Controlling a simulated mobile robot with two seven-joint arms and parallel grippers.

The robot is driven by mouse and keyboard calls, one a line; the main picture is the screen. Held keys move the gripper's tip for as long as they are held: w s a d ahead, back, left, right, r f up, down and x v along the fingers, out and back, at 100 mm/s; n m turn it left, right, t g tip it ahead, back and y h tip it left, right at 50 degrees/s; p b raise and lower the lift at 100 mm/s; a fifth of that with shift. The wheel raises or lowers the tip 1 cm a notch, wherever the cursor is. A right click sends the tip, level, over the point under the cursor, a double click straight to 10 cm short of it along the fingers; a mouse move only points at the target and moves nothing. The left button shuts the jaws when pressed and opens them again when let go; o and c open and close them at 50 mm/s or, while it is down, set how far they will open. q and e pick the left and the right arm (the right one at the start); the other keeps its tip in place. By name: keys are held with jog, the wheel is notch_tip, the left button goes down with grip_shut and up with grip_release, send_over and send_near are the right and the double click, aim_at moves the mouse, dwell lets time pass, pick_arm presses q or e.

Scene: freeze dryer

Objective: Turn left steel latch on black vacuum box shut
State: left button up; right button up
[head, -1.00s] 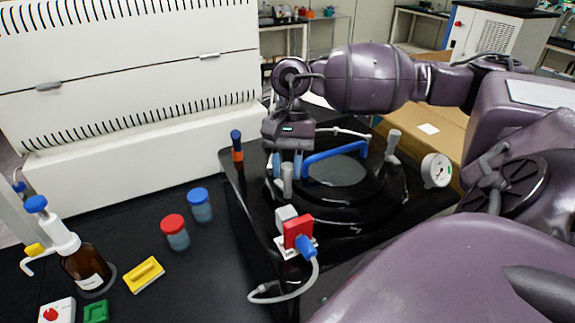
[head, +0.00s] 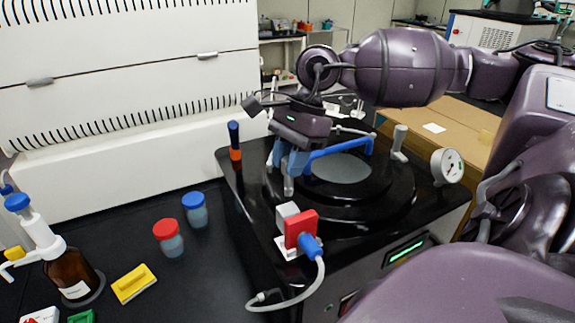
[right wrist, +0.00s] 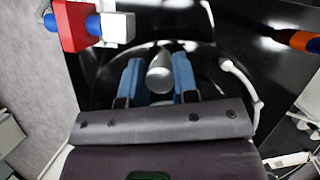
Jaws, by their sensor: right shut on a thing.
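The black vacuum box (head: 245,194) stands at the right end of the black bench, with a round lid and a blue lid handle (head: 335,149). The left steel latch (head: 288,186) is a grey post at the left of the lid; it also shows in the right wrist view (right wrist: 160,74). My right gripper (head: 286,172) is over the latch, its blue fingers (right wrist: 158,82) on both sides of it, shut on it. The other steel latch (head: 399,141) stands upright at the right of the lid. My left gripper is not in view.
A red valve (head: 300,228) with a blue plug and hose sits at the box's front left corner. An orange-and-blue tool (head: 235,142) stands at the back left corner. A dial gauge (head: 447,166) is at the right. Red-capped (head: 169,238) and blue-capped (head: 195,211) jars stand left.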

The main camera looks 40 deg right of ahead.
jog(key=m+t, duration=0.1)
jog(key=m, duration=0.2)
jog(key=shift+m+b, duration=0.3)
jog(key=shift+b, duration=0.05)
jog(key=m+t+h, duration=0.1)
jog(key=m, duration=0.1)
jog(key=shift+m, duration=0.3)
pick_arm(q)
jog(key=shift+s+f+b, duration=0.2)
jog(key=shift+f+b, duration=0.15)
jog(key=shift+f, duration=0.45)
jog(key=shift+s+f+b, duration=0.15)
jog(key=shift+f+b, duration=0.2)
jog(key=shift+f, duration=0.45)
pick_arm(e)
jog(key=shift+m+t+h, duration=0.4)
jog(key=shift+m+t, duration=0.2)
jog(key=shift+m, duration=1)
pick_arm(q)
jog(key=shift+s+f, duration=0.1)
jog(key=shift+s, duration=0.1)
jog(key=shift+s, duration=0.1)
pick_arm(e)
jog(key=o, duration=0.9)
jog(key=shift+r, duration=0.1)
